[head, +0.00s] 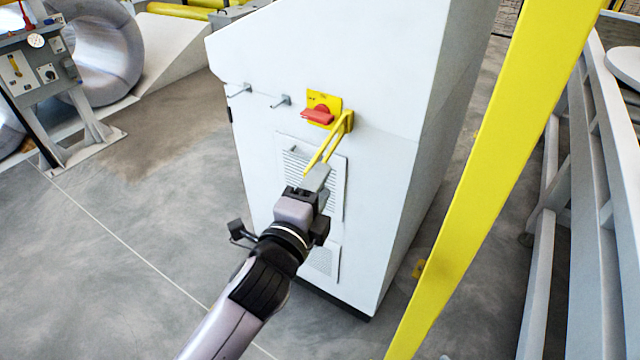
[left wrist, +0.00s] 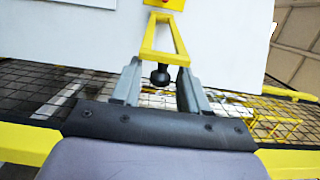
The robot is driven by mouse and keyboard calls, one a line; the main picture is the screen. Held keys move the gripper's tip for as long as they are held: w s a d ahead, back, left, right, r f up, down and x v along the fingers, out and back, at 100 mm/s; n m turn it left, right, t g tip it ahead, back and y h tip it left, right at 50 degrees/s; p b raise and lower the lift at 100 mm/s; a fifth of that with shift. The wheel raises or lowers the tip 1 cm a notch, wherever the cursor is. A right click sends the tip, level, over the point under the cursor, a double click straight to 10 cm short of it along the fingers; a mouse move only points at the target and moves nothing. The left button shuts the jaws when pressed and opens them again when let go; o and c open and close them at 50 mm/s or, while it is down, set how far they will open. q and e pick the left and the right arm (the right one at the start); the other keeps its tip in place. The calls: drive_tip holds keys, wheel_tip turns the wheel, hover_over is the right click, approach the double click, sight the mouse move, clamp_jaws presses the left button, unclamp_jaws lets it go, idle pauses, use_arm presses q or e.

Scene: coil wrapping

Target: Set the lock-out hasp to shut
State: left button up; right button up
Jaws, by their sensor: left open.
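The yellow hasp (head: 330,142) is on the front of a white cabinet, at the lower right of a red rotary handle (head: 317,116) on a yellow plate. It slants down and left from its mount in the head view. In the left wrist view the hasp (left wrist: 178,40) is a tapering frame with a dark round knob (left wrist: 160,76) at its near end. My left gripper (head: 318,178) is at the hasp's lower end, open, with the knob between its fingers (left wrist: 160,88). Contact cannot be told. The knob is hidden in the head view. My right gripper is out of view.
The white cabinet (head: 400,90) has two grey hooks (head: 282,101) and a vent grille. A yellow post (head: 485,160) and grey railing (head: 570,200) stand to the right. A control stand (head: 40,70) is at the far left. Floor left of the cabinet is clear.

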use_arm(q)
drive_tip(key=shift+w+d, duration=0.15)
drive_tip(key=shift+w, duration=0.25)
drive_tip(key=shift+c, duration=0.2)
clamp_jaws()
